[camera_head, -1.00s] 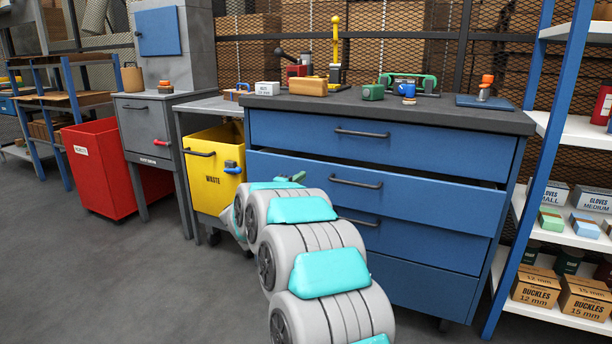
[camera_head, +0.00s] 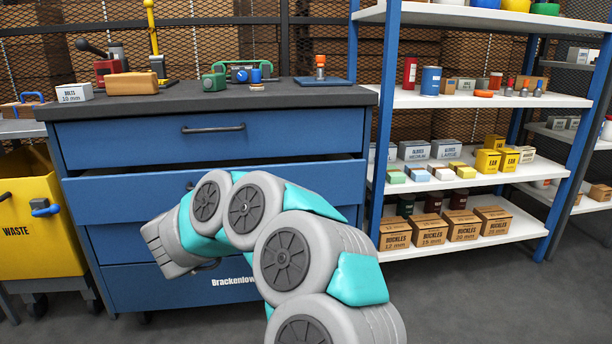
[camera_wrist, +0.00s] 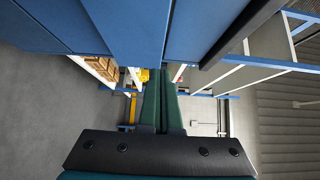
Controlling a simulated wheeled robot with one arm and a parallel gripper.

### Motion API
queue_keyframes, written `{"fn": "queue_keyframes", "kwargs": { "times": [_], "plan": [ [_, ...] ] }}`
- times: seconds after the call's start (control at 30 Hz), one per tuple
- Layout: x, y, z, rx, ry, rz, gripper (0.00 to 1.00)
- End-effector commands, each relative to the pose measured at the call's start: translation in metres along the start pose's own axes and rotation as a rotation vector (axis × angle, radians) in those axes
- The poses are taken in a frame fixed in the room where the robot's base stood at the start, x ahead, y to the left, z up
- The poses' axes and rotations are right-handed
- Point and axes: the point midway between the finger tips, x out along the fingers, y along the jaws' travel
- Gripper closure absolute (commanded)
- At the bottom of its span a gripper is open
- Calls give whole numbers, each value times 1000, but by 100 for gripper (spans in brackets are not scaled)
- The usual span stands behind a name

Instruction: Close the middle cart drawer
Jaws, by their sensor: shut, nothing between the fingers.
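The blue drawer cabinet (camera_head: 210,125) stands ahead of me. Its second drawer from the top (camera_head: 120,198) sticks out, with a dark gap above its front. The top drawer (camera_head: 270,138) and the lower ones look shut. My arm reaches across the cabinet's front, hiding the right part of the open drawer's front and most of its handle (camera_head: 188,186). My gripper's fingertips are hidden in the head view. In the wrist view, my gripper (camera_wrist: 163,75) shows green fingers shut together, with nothing between them. Blue cabinet fronts (camera_wrist: 130,25) fill the top of that view, close to the fingers; contact cannot be told.
A yellow waste bin (camera_head: 40,220) stands left of the cabinet. A blue-framed shelf (camera_head: 480,100) with boxes and cans stands close on its right. Tools and boxes lie on the dark worktop (camera_head: 210,97). Grey floor is free at the lower right.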

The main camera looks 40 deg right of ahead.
Motion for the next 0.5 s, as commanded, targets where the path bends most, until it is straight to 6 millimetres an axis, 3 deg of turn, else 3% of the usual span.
{"fn": "queue_keyframes", "kwargs": {
  "times": [0.27, 0.5],
  "plan": [
    [24, 1, -4, -5, 8, 0, 100],
    [71, 0, -5, -4, 11, -3, 100]
  ]
}}
